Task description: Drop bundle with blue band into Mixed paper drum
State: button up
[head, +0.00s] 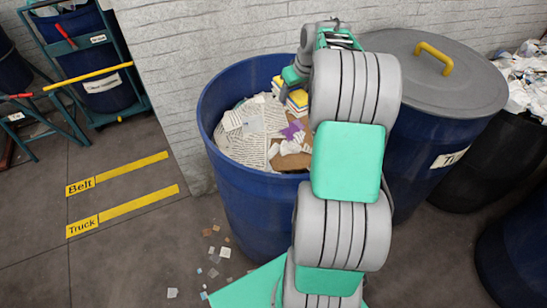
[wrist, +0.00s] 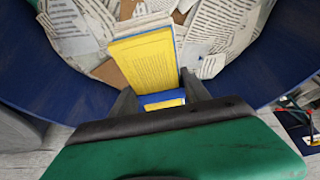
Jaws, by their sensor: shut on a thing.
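A yellow-covered bundle (wrist: 145,58) with a blue band (wrist: 160,97) is between the fingers of my gripper (wrist: 158,92), which is shut on it. In the head view the bundle (head: 297,100) shows partly behind my arm, inside the outline of an open blue drum (head: 245,205). The drum holds printed paper and scraps, and its wall (wrist: 50,85) shows around the bundle in the wrist view. I cannot tell whether the bundle touches the paper. No label shows on this drum, so I cannot read whether it is Mixed paper.
A blue drum with a grey lid (head: 405,65) and yellow handle stands at the right. A black bin (head: 490,160) of white paper is beyond it. A wall is behind. Scraps lie on the floor, which is clear at left around the yellow Belt and Truck markings (head: 125,195).

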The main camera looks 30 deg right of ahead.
jog(key=shift+r, duration=0.1)
jog(key=o, duration=1.7)
jog(key=v, duration=0.7)
jog(key=shift+s+r, duration=0.2)
jog(key=shift+r, duration=0.15)
jog(key=shift+a, duration=0.1)
